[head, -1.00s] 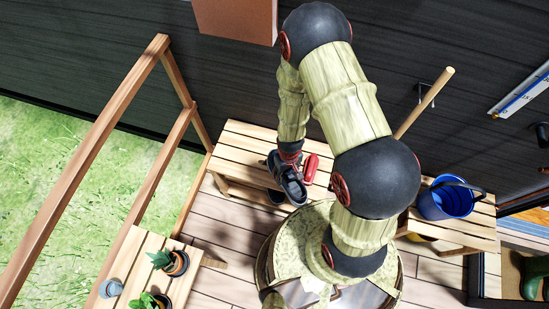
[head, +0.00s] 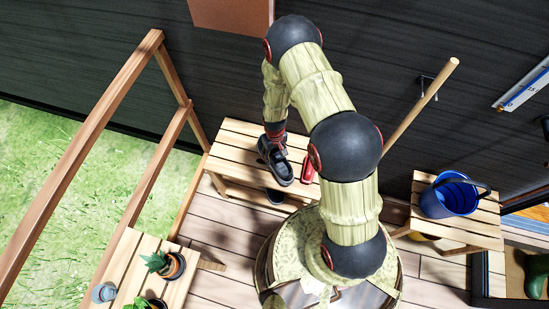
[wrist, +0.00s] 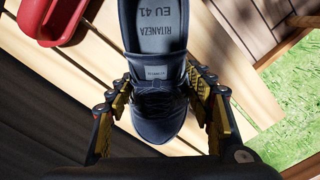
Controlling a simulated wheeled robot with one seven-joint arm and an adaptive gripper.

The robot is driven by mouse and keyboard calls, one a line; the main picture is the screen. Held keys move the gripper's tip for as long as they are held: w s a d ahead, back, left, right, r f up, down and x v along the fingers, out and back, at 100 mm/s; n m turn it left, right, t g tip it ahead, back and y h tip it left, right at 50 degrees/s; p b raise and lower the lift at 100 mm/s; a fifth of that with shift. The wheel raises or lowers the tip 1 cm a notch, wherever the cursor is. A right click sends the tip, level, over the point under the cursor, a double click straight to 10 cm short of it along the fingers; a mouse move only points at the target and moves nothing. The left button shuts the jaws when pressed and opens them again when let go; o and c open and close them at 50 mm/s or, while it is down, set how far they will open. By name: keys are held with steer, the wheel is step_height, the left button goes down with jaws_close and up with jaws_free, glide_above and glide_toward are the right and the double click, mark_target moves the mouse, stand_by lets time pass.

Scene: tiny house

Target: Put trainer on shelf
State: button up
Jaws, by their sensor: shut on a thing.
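The dark navy trainer (head: 282,172) is over the slatted wooden shelf (head: 236,135) by the wall. In the wrist view the trainer (wrist: 152,55) shows its open collar and laces, with its toe toward my gripper. My gripper (wrist: 163,108) is shut on the trainer's toe end, with a yellow-padded finger on each side. In the head view my gripper (head: 272,134) comes down from above onto the trainer. I cannot tell whether the sole touches the slats. Another dark shoe (head: 275,196) shows low at the shelf's front, partly hidden.
A red object (head: 308,168) lies on the shelf just right of the trainer, also in the wrist view (wrist: 50,22). A blue bucket (head: 446,198) stands on a right-hand bench. Potted plants (head: 168,265) stand on a table at lower left. A wooden railing (head: 85,160) runs along the left.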

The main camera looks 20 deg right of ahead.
mark_target(274, 157)
step_height(274, 157, down, 3)
steer(key=shift+w+f+b, duration=0.1)
steer(key=shift+f+b, duration=0.05)
steer(key=shift+b, duration=0.5)
steer(key=o, duration=1.4)
